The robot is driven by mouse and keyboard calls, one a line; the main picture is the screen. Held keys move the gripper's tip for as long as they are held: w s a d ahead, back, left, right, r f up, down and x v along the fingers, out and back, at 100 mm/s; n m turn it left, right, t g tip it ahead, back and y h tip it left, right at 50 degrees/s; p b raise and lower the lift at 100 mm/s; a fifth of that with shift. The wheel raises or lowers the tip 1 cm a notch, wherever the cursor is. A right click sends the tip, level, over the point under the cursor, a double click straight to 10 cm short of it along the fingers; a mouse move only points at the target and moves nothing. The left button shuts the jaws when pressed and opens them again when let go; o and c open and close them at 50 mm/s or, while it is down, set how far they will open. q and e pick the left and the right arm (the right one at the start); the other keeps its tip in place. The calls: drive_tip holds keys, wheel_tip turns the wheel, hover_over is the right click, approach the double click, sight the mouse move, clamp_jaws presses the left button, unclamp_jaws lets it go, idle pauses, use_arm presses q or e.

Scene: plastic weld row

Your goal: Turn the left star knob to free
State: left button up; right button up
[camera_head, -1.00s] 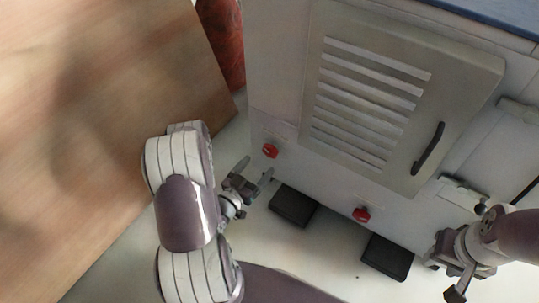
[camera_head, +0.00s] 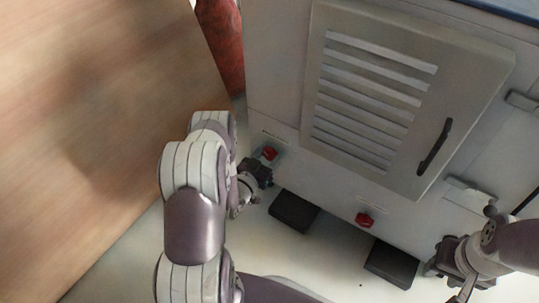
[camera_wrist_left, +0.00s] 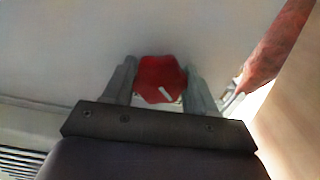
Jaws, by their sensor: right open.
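The left star knob (camera_head: 269,153) is red and sits low at the left of the machine's front. In the left wrist view the knob (camera_wrist_left: 160,76) has a short white pointer mark, slanting to the lower right. My left gripper (camera_head: 264,163) is at the knob, with one finger on each side of it. The wrist view shows these fingers (camera_wrist_left: 161,82) very close to the knob's sides; whether they press on it I cannot tell. My right gripper (camera_head: 462,290) is open and empty at the lower right, partly cut off by the picture edge.
A second red knob (camera_head: 365,220) sits further right on the machine. Above are a louvred door (camera_head: 440,100) and its dark handle (camera_head: 435,146). Dark feet (camera_head: 294,211) stand under the machine. A wooden surface (camera_head: 90,120) and a reddish column (camera_head: 221,45) lie to the left.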

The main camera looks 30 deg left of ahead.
use_arm(q)
drive_tip(key=shift+r+n+p, duration=0.15)
drive_tip(key=shift+n+p, duration=0.25)
drive_tip(key=shift+p, duration=0.1)
drive_tip(key=shift+n, duration=0.6)
drive_tip(key=shift+f+p, duration=0.2)
drive_tip(key=shift+p, duration=0.1)
drive_tip(key=shift+f+n, duration=0.1)
drive_tip(key=shift+n, duration=0.2)
drive_tip(key=o, duration=1)
drive_tip(key=shift+o, duration=0.2)
drive_tip(key=s+p, duration=0.4)
drive_tip(key=s, duration=0.8)
drive_tip(key=shift+s+a+p, duration=0.35)
drive_tip(key=shift+a+p, duration=0.05)
drive_tip(key=shift+a, duration=0.05)
